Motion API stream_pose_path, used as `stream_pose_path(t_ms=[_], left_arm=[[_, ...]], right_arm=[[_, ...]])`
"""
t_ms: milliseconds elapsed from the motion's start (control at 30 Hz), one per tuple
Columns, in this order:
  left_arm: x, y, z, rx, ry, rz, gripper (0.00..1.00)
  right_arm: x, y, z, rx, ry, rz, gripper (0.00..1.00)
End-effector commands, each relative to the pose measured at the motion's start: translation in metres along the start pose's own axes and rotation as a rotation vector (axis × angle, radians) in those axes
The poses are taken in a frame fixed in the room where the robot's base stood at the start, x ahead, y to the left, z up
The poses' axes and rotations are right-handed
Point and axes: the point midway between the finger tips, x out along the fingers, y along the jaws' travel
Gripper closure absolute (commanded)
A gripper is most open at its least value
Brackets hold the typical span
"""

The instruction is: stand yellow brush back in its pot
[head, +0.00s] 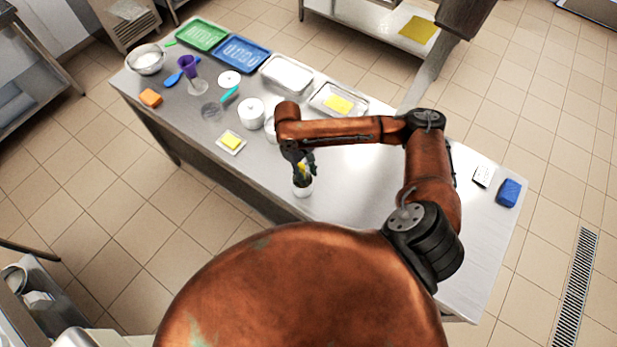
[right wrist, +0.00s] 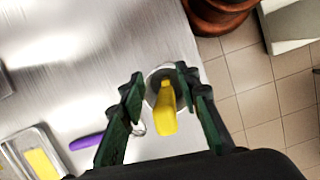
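The yellow brush (right wrist: 165,113) is in the right wrist view, its yellow part pointing toward the camera. The white round pot (head: 302,188) stands near the table's front edge; its rim (right wrist: 153,75) shows around the brush's far end. The brush appears to stand in the pot, though its lower end is hidden. My right gripper (head: 303,168) is just above the pot. In the right wrist view its fingers (right wrist: 160,88) are on both sides of the brush, with gaps visible, so it looks open. My left gripper is not in view.
A steel table (head: 370,185) carries everything. A blue block (head: 508,193) is at the right end.

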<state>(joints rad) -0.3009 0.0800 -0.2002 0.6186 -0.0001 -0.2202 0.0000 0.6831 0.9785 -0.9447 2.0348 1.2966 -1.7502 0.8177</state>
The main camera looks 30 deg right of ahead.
Motion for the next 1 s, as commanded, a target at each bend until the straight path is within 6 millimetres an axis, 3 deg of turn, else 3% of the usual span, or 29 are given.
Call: stream_pose_path(t_ms=[300,500,1000], left_arm=[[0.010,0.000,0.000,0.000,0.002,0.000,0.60],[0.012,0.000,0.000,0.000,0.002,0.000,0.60],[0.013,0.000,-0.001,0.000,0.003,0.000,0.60]], right_arm=[[-0.066,0.000,-0.001,0.000,0.003,0.001,0.70],[-0.093,0.000,-0.001,-0.001,0.001,0.001,0.70],[-0.100,0.000,0.000,0.000,0.000,0.000,0.70]])
